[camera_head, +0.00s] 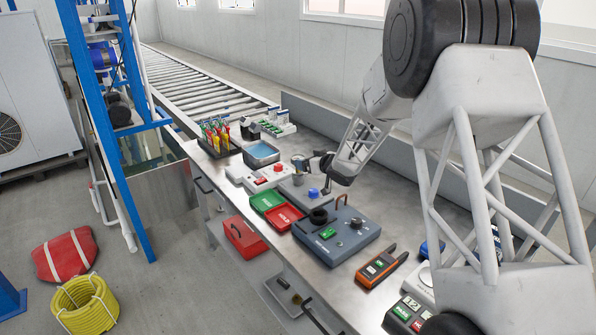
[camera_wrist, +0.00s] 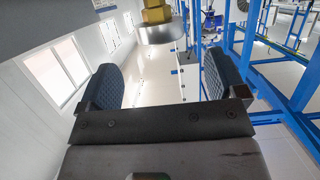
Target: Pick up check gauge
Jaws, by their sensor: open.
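My gripper (camera_head: 314,164) is low over the bench, pointing roughly level toward the left. In the wrist view its two dark padded fingers (camera_wrist: 163,80) are wide apart with nothing between them. A round silver part with a brass hex fitting (camera_wrist: 155,22) shows ahead of the fingers at the top edge of the wrist view, partly cut off; this may be the check gauge. In the head view a small dark round thing (camera_head: 298,163) stands just left of my gripper, likely the same item. It is too small to read and partly overlapped.
A grey box with a blue knob (camera_head: 313,192) lies below my gripper. Nearby are a white unit with a red button (camera_head: 279,168), green and red trays (camera_head: 283,217), a blue-grey test unit (camera_head: 337,236), an orange handheld meter (camera_head: 377,268) and a rack of coloured tools (camera_head: 216,135).

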